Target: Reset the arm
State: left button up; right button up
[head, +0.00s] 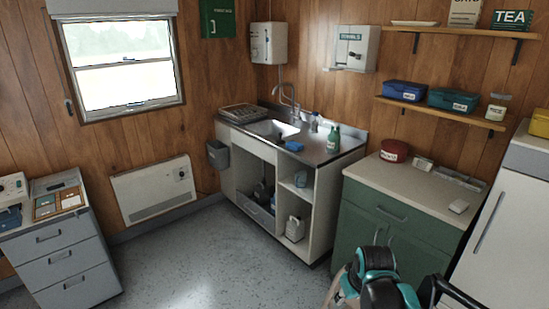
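Part of one of my arms (376,270) shows at the bottom right of the head view, in teal, black and pale beige. It is bent and stands in front of the green cabinet, and the lower frame edge cuts it off. I see no gripper fingers on it. A black curved part (455,291) beside it is also cut off, and I cannot tell what it belongs to. No arm comes in from the left, and my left gripper is out of view.
A green cabinet (352,225) with a pale worktop stands behind the arm, with a white fridge (500,235) at its right. A sink unit (262,150) holds bottles. Grey drawers (65,262) stand at left. The speckled floor (195,262) between is clear.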

jog(key=s+a+r+m+t, duration=0.2)
jog(key=s+m+t, duration=0.1)
jog(key=s, duration=1.2)
jog(key=shift+a, duration=0.2)
